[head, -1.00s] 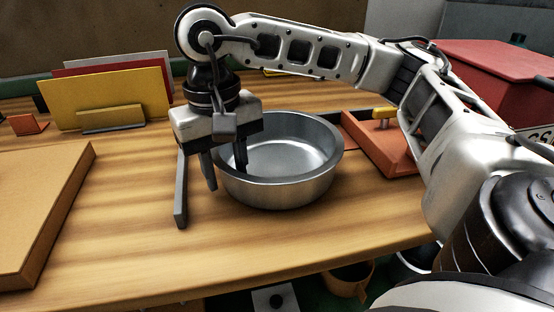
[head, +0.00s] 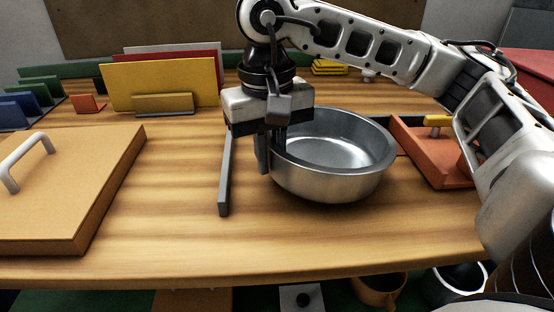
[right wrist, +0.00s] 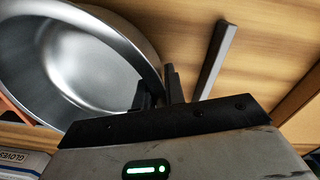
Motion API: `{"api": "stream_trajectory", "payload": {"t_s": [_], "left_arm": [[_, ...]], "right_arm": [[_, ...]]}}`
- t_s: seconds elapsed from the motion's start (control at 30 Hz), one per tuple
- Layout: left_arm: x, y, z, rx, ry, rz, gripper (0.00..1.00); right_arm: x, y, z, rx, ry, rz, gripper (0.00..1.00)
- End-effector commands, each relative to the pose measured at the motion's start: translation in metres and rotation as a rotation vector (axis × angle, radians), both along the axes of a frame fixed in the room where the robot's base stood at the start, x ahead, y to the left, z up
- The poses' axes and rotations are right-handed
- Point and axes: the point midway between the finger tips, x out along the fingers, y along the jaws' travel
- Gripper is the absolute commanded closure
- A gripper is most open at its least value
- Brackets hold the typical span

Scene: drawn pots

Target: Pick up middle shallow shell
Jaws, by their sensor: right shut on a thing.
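A shallow silver metal pot (head: 335,182), round and empty, stands upright on the wooden table; it is the only shallow shell in view. My right gripper (head: 270,162) points down at the pot's left rim, one finger outside the wall and one inside. It is shut on that rim. The right wrist view shows the pot (right wrist: 85,60) at upper left, with the dark fingers (right wrist: 160,88) on either side of its wall. The pot appears to rest on the table. My left gripper is not in view.
A grey bar (head: 224,175) lies just left of the pot. A wooden board with a handle (head: 85,185) is at left, an orange tray (head: 420,150) at right. Upright coloured panels (head: 160,85) stand behind. The table front is clear.

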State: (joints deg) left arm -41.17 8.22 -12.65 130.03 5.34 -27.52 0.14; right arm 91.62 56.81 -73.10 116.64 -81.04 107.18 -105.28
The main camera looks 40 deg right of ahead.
Motion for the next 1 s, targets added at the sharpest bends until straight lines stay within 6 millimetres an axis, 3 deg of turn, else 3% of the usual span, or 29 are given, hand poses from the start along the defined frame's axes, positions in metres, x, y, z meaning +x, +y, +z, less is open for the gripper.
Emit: {"api": "stream_trajectory", "payload": {"t_s": [0.07, 0.3, 0.5, 0.63, 0.8, 1.0], "left_arm": [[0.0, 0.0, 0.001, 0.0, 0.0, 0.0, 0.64], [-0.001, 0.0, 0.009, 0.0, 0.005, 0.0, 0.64], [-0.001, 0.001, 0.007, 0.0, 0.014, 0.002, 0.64], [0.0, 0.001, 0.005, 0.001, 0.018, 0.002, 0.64], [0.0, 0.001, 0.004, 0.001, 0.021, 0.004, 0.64], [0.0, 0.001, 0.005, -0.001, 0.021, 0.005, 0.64]], "right_arm": [[0.001, 0.004, 0.018, 0.003, -0.004, 0.005, 1.0], [0.0, 0.052, 0.077, 0.0, -0.006, 0.008, 1.0], [0.0, 0.101, 0.096, -0.003, -0.002, 0.007, 1.0], [0.0, 0.122, 0.105, -0.003, -0.002, 0.004, 1.0], [0.0, 0.137, 0.111, -0.003, -0.002, 0.002, 1.0], [0.0, 0.14, 0.113, -0.001, -0.002, -0.001, 1.0]]}}
